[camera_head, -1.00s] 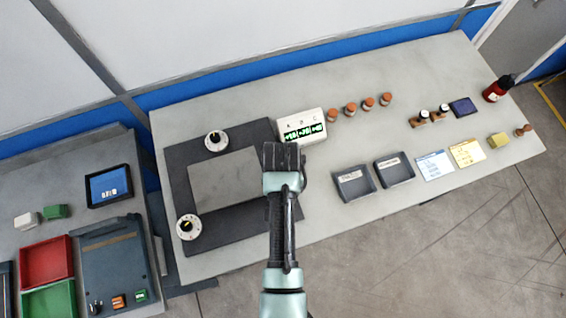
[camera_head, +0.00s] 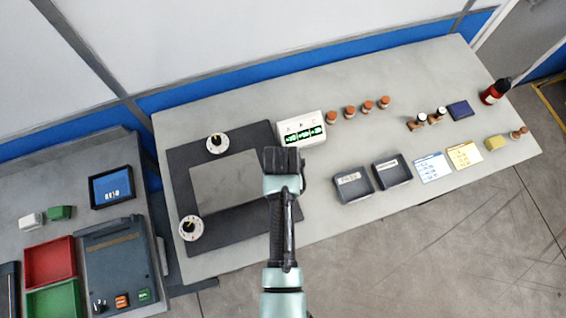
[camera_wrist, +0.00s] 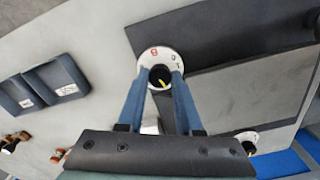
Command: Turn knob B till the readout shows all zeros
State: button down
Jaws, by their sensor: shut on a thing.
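Knob B (camera_wrist: 160,77) is a dark knob with a yellow pointer mark on a white dial (camera_wrist: 155,55) lettered with a red B. In the wrist view the blue fingers of my gripper (camera_wrist: 160,80) are shut on the knob from both sides. In the head view my gripper (camera_head: 283,160) stands over the right side of the dark frame and hides knob B. The readout (camera_head: 304,134) is a white box labelled A, B, C, with lit green digits in several groups, too small to read surely.
Two other dial knobs, at the upper left (camera_head: 217,143) and lower left (camera_head: 190,228), sit on the dark frame (camera_head: 180,180) around a grey plate. Black trays (camera_head: 353,184), brown-topped bottles (camera_head: 350,112) and cards stand to the right. The readout box is close behind my gripper.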

jog(key=shift+n+p, duration=0.4)
jog(key=shift+n, duration=0.8)
jog(key=c, duration=0.6)
grip_release()
jog(key=shift+o, duration=0.2)
notch_tip(320, 180, up, 13)
jog(key=b, duration=0.1)
jog(key=shift+b, duration=0.35)
jog(key=shift+a, duration=0.1)
